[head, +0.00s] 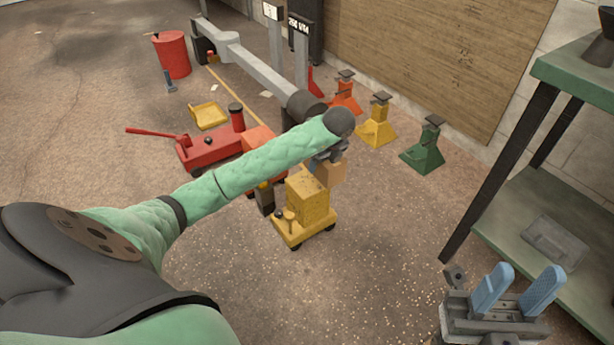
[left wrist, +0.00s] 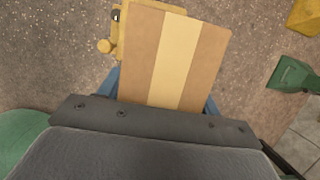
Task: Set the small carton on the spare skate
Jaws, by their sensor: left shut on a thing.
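My left gripper (head: 326,154) is shut on the small brown carton (head: 331,173), which has a paler tape strip in the left wrist view (left wrist: 174,58). The blue fingertips show at the carton's sides there. In the head view the carton is just behind and above a yellow block on a yellow wheeled skate (head: 292,233). The left wrist view shows a yellow edge and knob (left wrist: 105,46) beyond the carton, mostly hidden by it. I cannot tell whether carton and skate touch, or whether this skate is the spare one. My right gripper (head: 516,290) is open and empty at lower right.
A red floor jack (head: 208,152) and an orange object (head: 258,139) stand behind my left forearm. Orange, yellow (head: 376,125) and green (head: 425,147) stands line the wall. A green-topped bench (head: 575,75) is at right. The floor in front of the skate is clear.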

